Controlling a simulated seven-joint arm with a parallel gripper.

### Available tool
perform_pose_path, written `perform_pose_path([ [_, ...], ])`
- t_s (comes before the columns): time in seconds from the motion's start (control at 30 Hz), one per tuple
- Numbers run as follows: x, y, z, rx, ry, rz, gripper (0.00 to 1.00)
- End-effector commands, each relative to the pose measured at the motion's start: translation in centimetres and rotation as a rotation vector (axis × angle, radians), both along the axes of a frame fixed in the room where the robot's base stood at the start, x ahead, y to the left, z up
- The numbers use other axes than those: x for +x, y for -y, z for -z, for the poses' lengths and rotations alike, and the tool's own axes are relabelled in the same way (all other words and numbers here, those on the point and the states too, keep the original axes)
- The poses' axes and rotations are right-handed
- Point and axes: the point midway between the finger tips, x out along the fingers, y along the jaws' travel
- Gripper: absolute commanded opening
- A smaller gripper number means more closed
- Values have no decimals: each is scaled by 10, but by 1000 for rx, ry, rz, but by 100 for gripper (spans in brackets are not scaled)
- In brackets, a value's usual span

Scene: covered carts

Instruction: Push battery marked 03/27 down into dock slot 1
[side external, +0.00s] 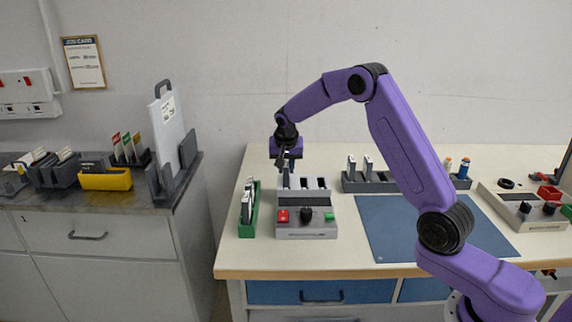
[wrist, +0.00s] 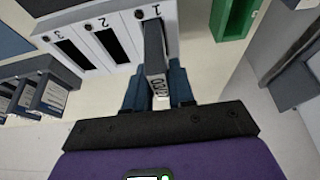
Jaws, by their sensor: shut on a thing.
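The dock (side external: 306,217) is a light grey box on the bench with a red button, a black knob and a green button on its front. In the wrist view the dock (wrist: 122,62) shows slots numbered 1, 2 and 3; 2 and 3 look empty. My gripper (wrist: 158,92) is shut on a dark grey battery (wrist: 154,52), standing in line with slot 1. Its lower end appears to be in the slot mouth, most of its body above; the exact depth is hidden. Its label is only partly readable. In the side view my gripper (side external: 284,163) is above the dock's left slot.
A green bin (side external: 249,222) with batteries stands close left of the dock. A dark rack (side external: 352,184) with upright batteries is behind right. A blue mat (side external: 430,228) lies to the right.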

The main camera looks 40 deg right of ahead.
Motion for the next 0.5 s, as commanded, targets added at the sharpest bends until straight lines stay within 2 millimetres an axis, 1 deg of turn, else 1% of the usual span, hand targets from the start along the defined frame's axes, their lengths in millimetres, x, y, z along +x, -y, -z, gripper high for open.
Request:
perform_pose_path([
  [0.27,0,0,6,0,1,0,0],
  [0.3,0,0,5,0,1,0,36],
  [0.33,0,0,5,0,1,0,46],
  [0.37,0,0,5,0,1,0,53],
  [0.5,0,0,5,0,1,0,53],
])
